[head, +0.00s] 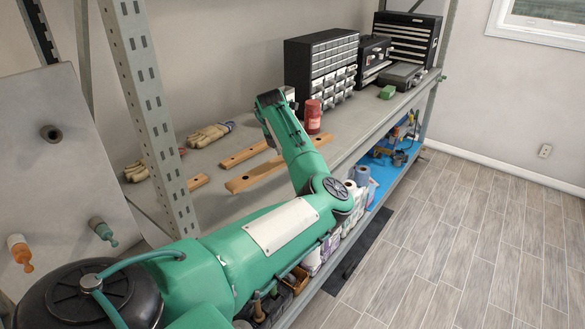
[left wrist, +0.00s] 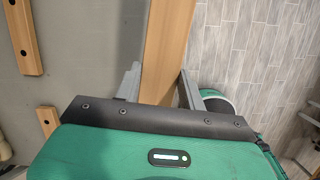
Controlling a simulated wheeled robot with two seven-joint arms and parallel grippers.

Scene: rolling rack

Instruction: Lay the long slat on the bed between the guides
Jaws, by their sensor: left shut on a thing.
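The long slat (head: 255,176) is a pale wooden strip lying lengthwise along the front part of the grey shelf, partly hidden behind my left arm. In the left wrist view the slat (left wrist: 166,45) runs between the fingers of my left gripper (left wrist: 157,78), which is shut on it. I cannot tell whether the slat touches the shelf. Two shorter wooden strips with dark holes, perhaps guides, lie in a line behind it: one nearer (head: 197,182), one farther (head: 245,154). My right gripper is not in view.
A red jar (head: 312,117) stands just behind the slat's far end. Gloves (head: 210,134) lie at the back. A drawer cabinet (head: 320,65) and toolboxes (head: 408,40) fill the far end. A rack post (head: 150,110) rises at the near left. Open floor lies right.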

